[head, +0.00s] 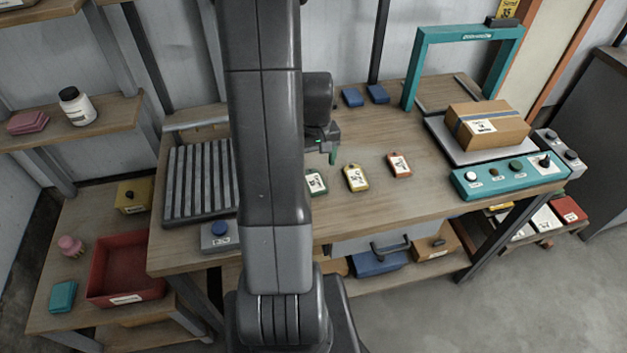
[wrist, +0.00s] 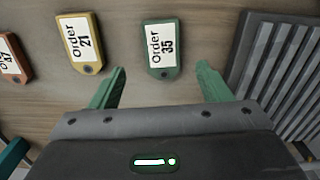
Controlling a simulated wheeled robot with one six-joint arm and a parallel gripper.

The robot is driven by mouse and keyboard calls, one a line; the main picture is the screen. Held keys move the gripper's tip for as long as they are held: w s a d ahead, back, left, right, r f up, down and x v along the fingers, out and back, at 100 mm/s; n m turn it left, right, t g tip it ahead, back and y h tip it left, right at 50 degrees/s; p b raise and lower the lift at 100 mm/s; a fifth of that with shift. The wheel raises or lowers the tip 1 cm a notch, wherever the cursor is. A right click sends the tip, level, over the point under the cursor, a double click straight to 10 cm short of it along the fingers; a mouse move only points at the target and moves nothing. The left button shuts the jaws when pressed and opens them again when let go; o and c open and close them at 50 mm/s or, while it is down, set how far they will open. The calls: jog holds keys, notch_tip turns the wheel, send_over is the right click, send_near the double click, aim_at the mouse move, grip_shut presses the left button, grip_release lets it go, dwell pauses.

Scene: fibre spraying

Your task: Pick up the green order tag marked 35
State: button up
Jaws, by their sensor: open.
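The green order tag marked 35 (wrist: 162,50) lies flat on the table in the wrist view, with a white label reading "Order 35". In the head view the green tag (head: 316,183) is partly hidden behind my arm. My gripper (wrist: 160,85) is open, with its two green fingers apart. The tag shows beyond the fingertips, between their lines, and nothing is held. In the head view my gripper (head: 332,157) is above the table, near the tag.
A yellow tag marked 21 (wrist: 83,45) and an orange-red tag (wrist: 13,62) lie beside it. A ribbed grey rack (wrist: 275,60) stands close on the other side. A teal button panel (head: 510,176) and a cardboard box (head: 500,135) are at the table's right.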

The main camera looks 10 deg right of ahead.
aim_at(315, 181)
jog(key=shift+s+a+f+p, duration=0.1)
jog(key=shift+f+p, duration=0.2)
jog(key=shift+f, duration=1.3)
jog(key=shift+s+a+f+p, duration=0.1)
jog(key=shift+f+p, duration=0.2)
jog(key=shift+f, duration=1.25)
jog(key=c, duration=1.1)
